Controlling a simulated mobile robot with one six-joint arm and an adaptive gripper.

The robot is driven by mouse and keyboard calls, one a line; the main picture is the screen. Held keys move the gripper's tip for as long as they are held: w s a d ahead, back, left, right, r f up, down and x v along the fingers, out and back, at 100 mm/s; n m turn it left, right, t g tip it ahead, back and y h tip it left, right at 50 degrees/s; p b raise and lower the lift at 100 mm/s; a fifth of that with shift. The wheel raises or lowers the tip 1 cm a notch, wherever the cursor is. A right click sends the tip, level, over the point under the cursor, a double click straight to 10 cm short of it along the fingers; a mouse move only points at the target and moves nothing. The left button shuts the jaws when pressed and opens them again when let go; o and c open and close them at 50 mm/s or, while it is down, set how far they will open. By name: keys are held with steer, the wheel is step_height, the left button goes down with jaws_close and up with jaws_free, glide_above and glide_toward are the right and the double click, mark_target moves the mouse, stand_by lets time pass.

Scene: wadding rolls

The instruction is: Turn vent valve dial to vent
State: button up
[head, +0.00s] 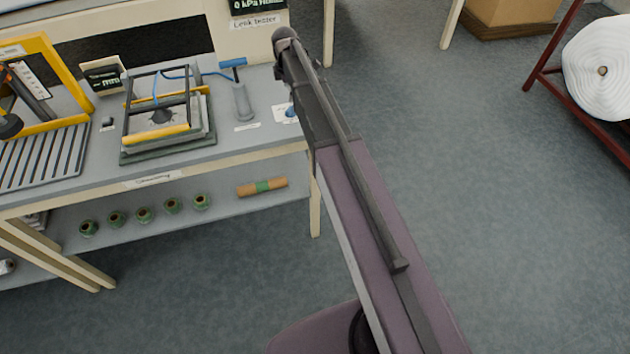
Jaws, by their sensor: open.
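A small blue knob (291,112) on a white card sits at the right end of the grey workbench (230,147). It looks like the vent valve dial, but its markings are too small to read. My arm passes close beside it and covers part of the card's right side. My gripper cannot be made out; only dark and mauve arm parts show. A sign reading "Leak tester" stands at the back of the bench, below a dark display (258,5) reading 0 kPa.
A blue-handled pump (241,100) stands left of the knob, with a framed test rig (160,120) further left. Open floor (470,170) lies right. A white roll (600,95) hangs on a red rack.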

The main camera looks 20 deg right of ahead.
mark_target(290, 107)
steer(key=shift+r+p, duration=3.55)
steer(key=shift+r, duration=0.3)
steer(key=s+f+m+b, duration=0.8)
steer(key=s+f+b, duration=0.2)
steer(key=s, duration=0.4)
steer(key=s+f+m+b, duration=0.9)
steer(key=s+f+b, duration=0.2)
steer(key=s, duration=0.4)
steer(key=shift+s+d+m, duration=0.15)
steer(key=shift+s+m, duration=0.05)
steer(key=shift+m, duration=0.1)
step_height(290, 107, up, 10)
steer(key=p, duration=0.9)
steer(key=shift+p, duration=0.4)
steer(key=shift+f, duration=0.15)
